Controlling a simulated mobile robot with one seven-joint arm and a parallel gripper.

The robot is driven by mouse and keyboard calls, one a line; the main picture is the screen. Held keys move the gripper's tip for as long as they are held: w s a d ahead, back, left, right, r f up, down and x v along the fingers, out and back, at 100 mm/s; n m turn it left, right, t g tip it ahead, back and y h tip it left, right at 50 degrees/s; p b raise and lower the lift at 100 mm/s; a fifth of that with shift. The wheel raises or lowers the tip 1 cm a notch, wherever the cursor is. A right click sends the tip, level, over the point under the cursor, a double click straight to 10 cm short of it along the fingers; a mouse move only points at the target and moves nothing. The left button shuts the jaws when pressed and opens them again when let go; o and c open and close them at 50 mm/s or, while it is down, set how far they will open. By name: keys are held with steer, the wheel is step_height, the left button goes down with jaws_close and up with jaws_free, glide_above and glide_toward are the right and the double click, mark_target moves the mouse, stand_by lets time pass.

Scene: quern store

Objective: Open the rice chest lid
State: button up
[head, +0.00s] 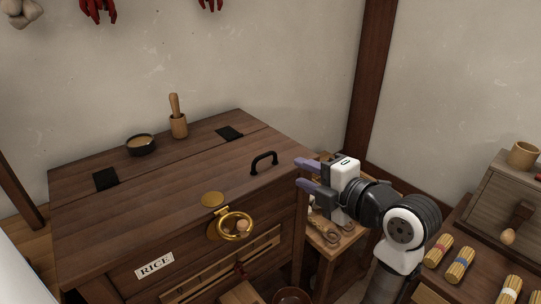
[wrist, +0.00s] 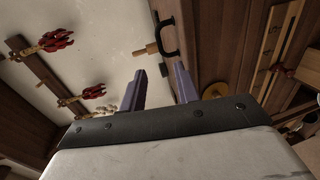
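The rice chest (head: 120,225) is dark wood with a white RICE label (head: 154,265) on its front. Its lid (head: 190,172) is down. A black handle (head: 264,162) stands on the lid near its right end, and it also shows in the wrist view (wrist: 171,40). A brass ring (head: 235,227) and round brass plate (head: 212,199) are at the front middle. My gripper (head: 302,172) is at the right of the chest, its purple fingers pointing left, just right of the handle. In the wrist view the fingers (wrist: 158,88) are apart with nothing between them.
A small wooden stand (head: 333,240) is below my gripper. A table with tied bundles (head: 460,266) is at right. Red peppers (head: 99,10) hang on the wall.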

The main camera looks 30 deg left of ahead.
mark_target(265, 157)
steer(key=p+x, duration=0.2)
steer(key=x, duration=0.9)
steer(key=shift+a+f+p, duration=0.15)
steer(key=shift+a+p, duration=0.1)
steer(key=shift+p, duration=0.15)
steer(key=shift+c, duration=0.3)
jaws_close()
